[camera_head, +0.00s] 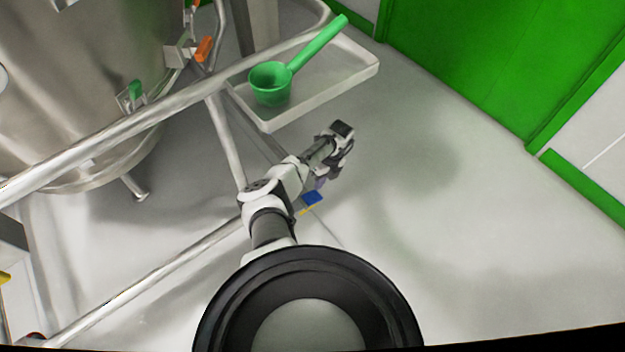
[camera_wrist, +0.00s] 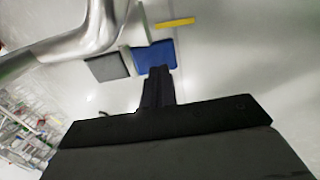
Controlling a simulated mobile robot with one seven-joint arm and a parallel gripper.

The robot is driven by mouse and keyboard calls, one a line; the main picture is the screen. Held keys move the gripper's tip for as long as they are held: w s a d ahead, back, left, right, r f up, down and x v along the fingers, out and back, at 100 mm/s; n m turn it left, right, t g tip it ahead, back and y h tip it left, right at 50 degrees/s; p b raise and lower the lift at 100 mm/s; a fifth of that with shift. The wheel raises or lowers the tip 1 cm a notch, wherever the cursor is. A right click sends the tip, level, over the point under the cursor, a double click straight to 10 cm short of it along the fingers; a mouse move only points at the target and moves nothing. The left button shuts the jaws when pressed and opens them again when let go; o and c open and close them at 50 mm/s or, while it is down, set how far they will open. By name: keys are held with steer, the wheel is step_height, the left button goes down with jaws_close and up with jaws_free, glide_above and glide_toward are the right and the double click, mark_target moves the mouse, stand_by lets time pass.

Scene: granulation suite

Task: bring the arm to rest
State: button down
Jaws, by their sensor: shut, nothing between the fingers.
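My gripper (camera_head: 340,140) is at the end of my bent arm, near the middle of the head view, in front of and below a white tray with a green scoop. In the wrist view my gripper (camera_wrist: 158,76) shows its dark fingers closed together, with nothing between them. Beyond the fingertips in that view are a blue flat piece (camera_wrist: 154,57) and a grey flat piece (camera_wrist: 108,66). In the head view the blue piece (camera_head: 312,197) shows beside my forearm, low down; part of it may be hidden by the arm.
A green scoop (camera_head: 271,82) lies on the white tray (camera_head: 345,82). A steel vessel (camera_head: 70,90) stands at the left, with a metal rail (camera_head: 120,118) across it. A green door (camera_head: 490,60) is at the back right. The floor at the right is clear.

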steer(key=p+v, duration=0.1)
steer(key=v, duration=0.9)
steer(key=shift+r+p, duration=0.15)
steer(key=shift+p, duration=0.15)
steer(key=shift+s, duration=0.1)
